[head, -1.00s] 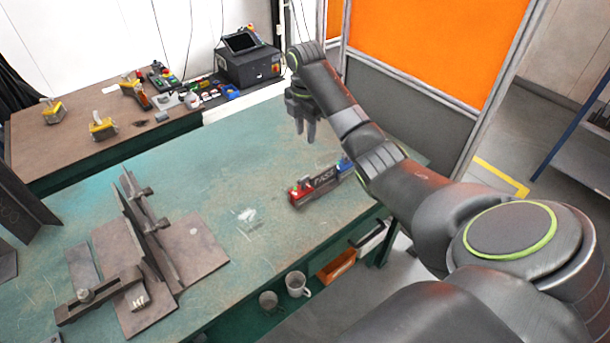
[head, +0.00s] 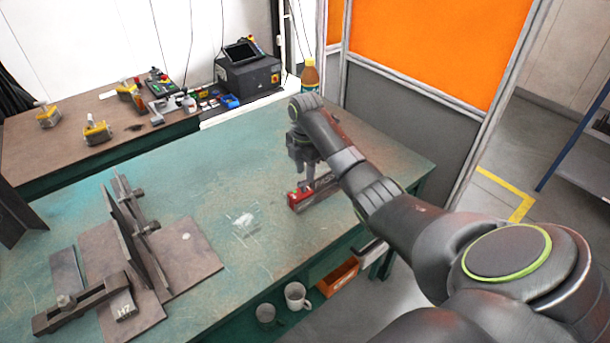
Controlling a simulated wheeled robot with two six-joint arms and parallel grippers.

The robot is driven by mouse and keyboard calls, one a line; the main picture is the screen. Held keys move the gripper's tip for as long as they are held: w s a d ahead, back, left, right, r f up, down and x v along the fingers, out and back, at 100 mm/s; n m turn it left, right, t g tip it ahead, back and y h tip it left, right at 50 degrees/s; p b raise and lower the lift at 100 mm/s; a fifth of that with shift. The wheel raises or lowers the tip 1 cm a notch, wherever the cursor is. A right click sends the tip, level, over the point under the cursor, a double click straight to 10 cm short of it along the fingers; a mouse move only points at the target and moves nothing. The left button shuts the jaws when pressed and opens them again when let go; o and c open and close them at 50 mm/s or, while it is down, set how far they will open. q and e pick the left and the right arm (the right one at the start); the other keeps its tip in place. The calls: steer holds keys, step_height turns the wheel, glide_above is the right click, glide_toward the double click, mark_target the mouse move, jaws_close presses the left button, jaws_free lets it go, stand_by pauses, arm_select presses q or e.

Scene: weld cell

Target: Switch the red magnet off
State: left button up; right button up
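The red magnet (head: 296,200) is a small red block on the green table, at the left end of a dark grey bar (head: 320,192) with white lettering. My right gripper (head: 304,180) points down just over the red magnet and hides part of it and of the bar. The gap between its fingers is too small to make out, and I cannot tell whether they touch the magnet. The switch on the magnet is not clear. The blue block at the bar's other end is hidden behind my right arm. My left gripper is not in view.
A steel fixture of upright plates and a clamp (head: 120,310) stands at the left of the green table (head: 200,180). Yellow magnets (head: 96,130) and tools lie on the brown bench behind. A bottle (head: 310,77) stands beyond my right arm. Mugs (head: 297,296) sit below the tabletop.

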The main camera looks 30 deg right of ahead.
mark_target(304, 185)
steer(key=shift+f, duration=1.2)
jaws_close()
steer(key=shift+r, duration=0.1)
